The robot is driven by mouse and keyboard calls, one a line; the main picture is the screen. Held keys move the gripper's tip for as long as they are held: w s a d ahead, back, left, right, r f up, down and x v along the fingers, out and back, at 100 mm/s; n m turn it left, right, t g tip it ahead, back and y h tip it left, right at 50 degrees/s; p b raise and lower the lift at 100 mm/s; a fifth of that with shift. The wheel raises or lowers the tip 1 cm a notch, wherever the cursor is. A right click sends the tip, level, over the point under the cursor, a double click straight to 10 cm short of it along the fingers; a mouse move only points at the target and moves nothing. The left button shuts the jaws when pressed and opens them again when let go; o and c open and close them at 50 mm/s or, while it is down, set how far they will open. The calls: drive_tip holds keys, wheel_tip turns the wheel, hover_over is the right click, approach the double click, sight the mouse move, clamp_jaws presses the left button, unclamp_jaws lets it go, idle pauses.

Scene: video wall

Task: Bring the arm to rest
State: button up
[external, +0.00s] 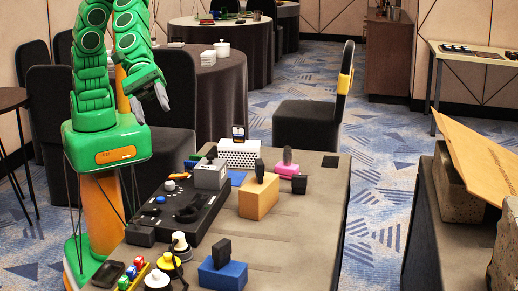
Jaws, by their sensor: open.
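My green arm stands at the left on an orange and green column. It is folded, with its upper links raised and the end pointing down to the right. My gripper (151,103) is open, with dark fingers and nothing visible between them.
The near table carries a black control panel (168,215), an orange block (259,196), a blue block (222,274) and a white perforated box (239,152). Black chairs and round tables stand behind. A cardboard sheet (480,160) rests at the right. Carpet lies open between.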

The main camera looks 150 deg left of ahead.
drive_tip(key=s+d+m+g+h, duration=0.1)
drive_tip(key=s+d+m+g, duration=0.1)
drive_tip(key=s+d+m, duration=0.45)
drive_tip(key=s+d+m+g+h, duration=0.1)
drive_tip(key=s+m+g, duration=0.25)
drive_tip(key=s, duration=0.55)
drive_tip(key=s+d+m+g+h, duration=0.1)
drive_tip(key=s+d+m+g, duration=0.1)
drive_tip(key=s+d+m, duration=0.4)
drive_tip(key=s+a+m+g+y, duration=0.1)
drive_tip(key=s+a+m, duration=0.3)
drive_tip(key=s, duration=0.5)
drive_tip(key=s+a+f+m+g+y, duration=0.1)
drive_tip(key=s+a+m+g, duration=0.1)
drive_tip(key=s+a, duration=0.3)
drive_tip(key=s+a+m+g+y, duration=0.2)
drive_tip(key=s+a+m, duration=0.2)
drive_tip(key=s, duration=0.9)
drive_tip(key=shift+s+a+f+m+g, duration=0.2)
drive_tip(key=shift+f+m+g, duration=0.15)
drive_tip(key=shift+m, duration=0.45)
